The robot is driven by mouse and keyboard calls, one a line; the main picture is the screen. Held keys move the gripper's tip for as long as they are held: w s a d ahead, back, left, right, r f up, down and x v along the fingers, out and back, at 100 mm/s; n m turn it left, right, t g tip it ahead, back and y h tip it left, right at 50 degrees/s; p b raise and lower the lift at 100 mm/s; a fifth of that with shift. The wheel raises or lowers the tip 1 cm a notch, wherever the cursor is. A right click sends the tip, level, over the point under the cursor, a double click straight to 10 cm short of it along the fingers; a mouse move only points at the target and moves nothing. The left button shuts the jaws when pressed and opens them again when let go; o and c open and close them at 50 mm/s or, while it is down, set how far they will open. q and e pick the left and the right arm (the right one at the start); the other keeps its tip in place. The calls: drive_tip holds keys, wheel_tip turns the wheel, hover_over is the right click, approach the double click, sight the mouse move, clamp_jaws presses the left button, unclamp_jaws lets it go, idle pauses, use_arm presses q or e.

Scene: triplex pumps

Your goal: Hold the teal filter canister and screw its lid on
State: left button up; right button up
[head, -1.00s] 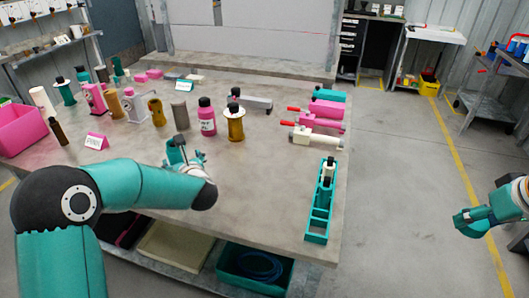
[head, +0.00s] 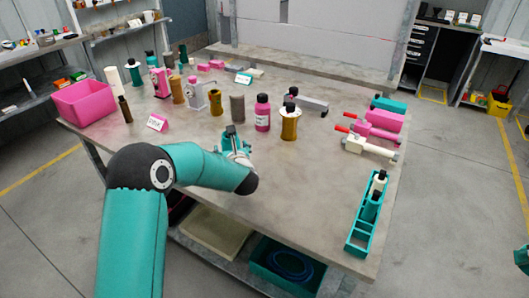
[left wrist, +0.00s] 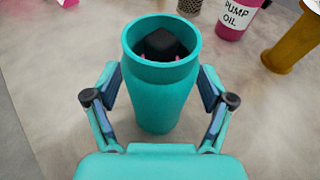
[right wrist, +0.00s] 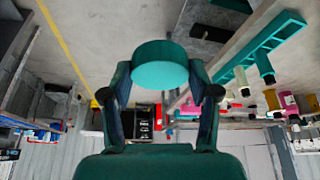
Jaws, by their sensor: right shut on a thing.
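The teal filter canister (left wrist: 160,98) stands upright on the table in the left wrist view, its mouth open upward. A dark block shows inside the mouth. My left gripper (left wrist: 160,82) has one finger on each side of the canister, with narrow gaps beside its wall. In the head view, my left gripper (head: 236,143) is near the table's front edge, and the canister is hard to tell apart from it. My right gripper (right wrist: 160,78) is shut on the round teal lid (right wrist: 160,65), held clear of the table. Only a bit of the right gripper shows at the head view's right edge.
A pink pump oil bottle (head: 262,113) and an amber cylinder (head: 289,123) stand behind the left gripper. A teal rack (head: 359,232) lies at the table's right end, near pink and white pumps (head: 378,124). A pink bin (head: 84,102) is at the left.

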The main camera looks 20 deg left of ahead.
use_arm(q)
drive_tip(key=c, duration=1.1)
drive_tip(key=shift+r, duration=0.15)
use_arm(e)
drive_tip(key=shift+r+p, duration=0.7)
use_arm(q)
wheel_tip(320, 180, up, 20)
drive_tip(key=o, duration=0.6)
drive_tip(key=c, duration=0.8)
clamp_jaws()
